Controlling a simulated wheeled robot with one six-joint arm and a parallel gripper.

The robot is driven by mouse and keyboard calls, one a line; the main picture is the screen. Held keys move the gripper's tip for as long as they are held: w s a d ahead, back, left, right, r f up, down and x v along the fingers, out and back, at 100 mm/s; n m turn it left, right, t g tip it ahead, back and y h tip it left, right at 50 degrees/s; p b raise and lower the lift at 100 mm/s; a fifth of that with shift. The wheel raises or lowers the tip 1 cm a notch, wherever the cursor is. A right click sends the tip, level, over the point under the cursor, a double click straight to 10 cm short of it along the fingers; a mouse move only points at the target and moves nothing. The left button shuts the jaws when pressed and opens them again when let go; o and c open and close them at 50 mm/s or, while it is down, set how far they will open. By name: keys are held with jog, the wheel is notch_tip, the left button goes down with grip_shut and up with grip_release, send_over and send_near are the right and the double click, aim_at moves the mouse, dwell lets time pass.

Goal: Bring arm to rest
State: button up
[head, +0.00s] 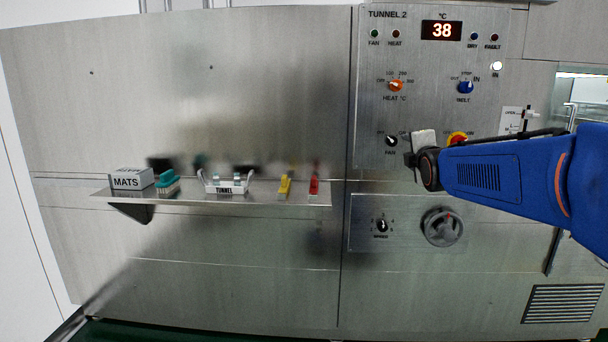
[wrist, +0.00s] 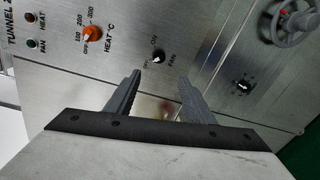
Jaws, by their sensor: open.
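My gripper (head: 411,159) is in front of the Tunnel 2 control panel (head: 425,110), just right of and below the black fan knob (head: 391,141). In the wrist view the two dark fingers of my gripper (wrist: 158,84) stand apart with nothing between them. The fan knob (wrist: 158,56) shows beyond the fingertips, and no contact shows. My blue arm reaches in from the right and covers part of the panel's right side.
The panel has an orange heat knob (head: 396,86), a blue belt knob (head: 465,87) and a display (head: 441,31) reading 38. A grey handwheel (head: 442,227) and lower knob (head: 382,226) are below. A shelf (head: 270,201) at left holds a mats box (head: 132,178) and brushes.

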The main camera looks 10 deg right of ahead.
jog(key=s+a+f+m+g+y, duration=0.1)
jog(key=s+a+f+m+g, duration=0.3)
jog(key=s+f, duration=0.6)
jog(key=s+a+f+m+g+y, duration=0.2)
jog(key=s+a+f+m+g, duration=0.2)
jog(key=s, duration=1)
jog(key=s+a+f+m+g+y, duration=0.1)
jog(key=s+a+f+m+g, duration=0.2)
jog(key=s+a+f+m, duration=0.6)
notch_tip(320, 180, down, 7)
jog(key=s, duration=0.2)
jog(key=shift+s+a+r+g+y, duration=0.15)
jog(key=shift+s+a+g+y, duration=0.1)
jog(key=shift+s+g+y, duration=0.15)
